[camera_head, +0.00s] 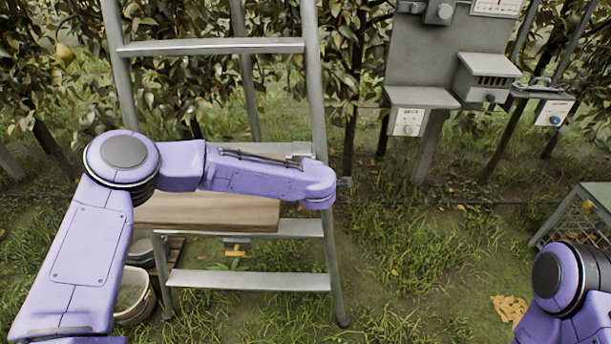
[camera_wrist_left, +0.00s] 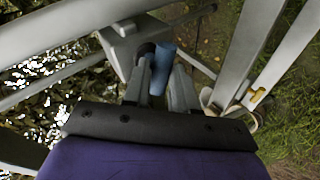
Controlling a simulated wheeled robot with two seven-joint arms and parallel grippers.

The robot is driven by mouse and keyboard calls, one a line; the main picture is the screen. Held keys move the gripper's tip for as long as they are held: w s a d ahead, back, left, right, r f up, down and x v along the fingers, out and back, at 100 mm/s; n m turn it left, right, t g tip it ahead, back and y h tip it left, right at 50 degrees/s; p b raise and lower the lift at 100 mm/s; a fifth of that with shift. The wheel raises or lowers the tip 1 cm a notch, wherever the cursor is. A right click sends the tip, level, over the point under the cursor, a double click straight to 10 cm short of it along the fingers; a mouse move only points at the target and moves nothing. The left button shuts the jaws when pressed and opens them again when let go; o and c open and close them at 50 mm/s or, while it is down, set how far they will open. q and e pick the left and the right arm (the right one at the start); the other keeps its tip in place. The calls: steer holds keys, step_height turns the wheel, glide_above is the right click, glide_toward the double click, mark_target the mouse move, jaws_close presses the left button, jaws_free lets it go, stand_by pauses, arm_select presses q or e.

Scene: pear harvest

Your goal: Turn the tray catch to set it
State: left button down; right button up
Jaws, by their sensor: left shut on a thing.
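My left gripper (camera_wrist_left: 160,82) shows in the left wrist view, its two fingers on either side of a short blue cylindrical handle (camera_wrist_left: 163,66). It is shut on this handle, which looks like the tray catch. The handle sits beside a grey box-like bracket (camera_wrist_left: 125,42); its exact turn angle is unclear. In the head view my left arm reaches across the grey stepladder (camera_head: 220,47), over the wooden tray board (camera_head: 207,213), and hides the gripper and catch. My right arm shows at the lower right; its gripper is out of frame.
A grey post panel (camera_head: 428,50) with boxes stands at the back right. A white bucket (camera_head: 134,295) is at the lower left, a green-topped crate (camera_head: 597,196) at the right edge. A small yellow part (camera_head: 236,252) shows below the board.

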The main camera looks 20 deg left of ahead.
arm_select(q)
steer(key=shift+a+r+n+h, duration=0.1)
steer(key=shift+a+n+h, duration=0.05)
steer(key=shift+n+h, duration=0.35)
stand_by(0.4)
steer(key=c, duration=0.9)
jaws_free()
steer(key=b+v, duration=0.1)
steer(key=v, duration=0.9)
steer(key=shift+s+b, duration=0.2)
steer(key=shift+b, duration=0.15)
steer(key=shift+c, duration=0.3)
